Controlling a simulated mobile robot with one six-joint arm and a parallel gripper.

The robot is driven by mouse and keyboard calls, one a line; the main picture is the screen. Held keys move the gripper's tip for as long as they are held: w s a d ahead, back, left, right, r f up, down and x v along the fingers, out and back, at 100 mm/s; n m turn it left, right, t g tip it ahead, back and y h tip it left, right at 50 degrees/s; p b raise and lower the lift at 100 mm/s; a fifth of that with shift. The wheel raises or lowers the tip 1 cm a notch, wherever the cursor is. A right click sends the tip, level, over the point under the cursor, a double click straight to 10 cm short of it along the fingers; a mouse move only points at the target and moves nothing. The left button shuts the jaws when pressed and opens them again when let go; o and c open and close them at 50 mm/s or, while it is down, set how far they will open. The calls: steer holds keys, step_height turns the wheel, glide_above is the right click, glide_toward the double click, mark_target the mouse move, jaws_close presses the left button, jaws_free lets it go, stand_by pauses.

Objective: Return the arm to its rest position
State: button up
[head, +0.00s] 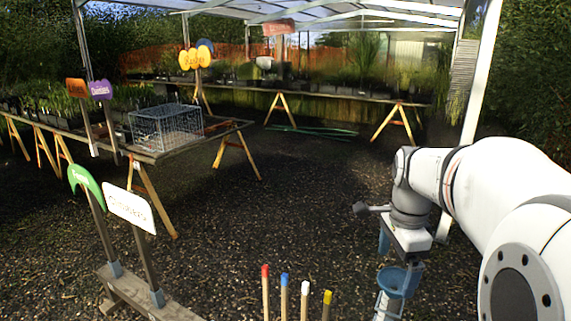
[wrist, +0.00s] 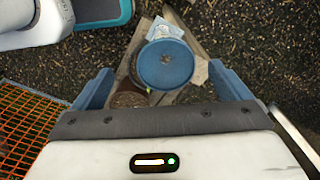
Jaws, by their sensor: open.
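My arm reaches in from the right of the head view, and my gripper (head: 398,258) points down near the lower right. In the wrist view my gripper (wrist: 160,72) is open, with its two blue fingers wide apart and nothing held between them. Below it is a round blue-topped thing (wrist: 166,64); a blue cup-like thing (head: 393,284) also shows under the gripper in the head view. The gap in height between it and the fingers is hard to tell. A brown round thing (wrist: 128,99) sits beside it, partly hidden by my gripper.
Several sticks with coloured tips (head: 265,290) stand at the bottom middle. Green (head: 86,184) and white (head: 129,208) signs stand on a wooden base at lower left. A trestle table with a wire cage (head: 165,127) is at left. An orange grid (wrist: 28,122) lies at left. Open gravel fills the middle.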

steer(key=s+a+f+n+t, duration=0.2)
steer(key=s+a+f+n, duration=0.3)
steer(key=s+a+n, duration=0.5)
steer(key=shift+s+a+f+n, duration=0.35)
steer(key=shift+s+n, duration=0.4)
steer(key=shift+n, duration=3.15)
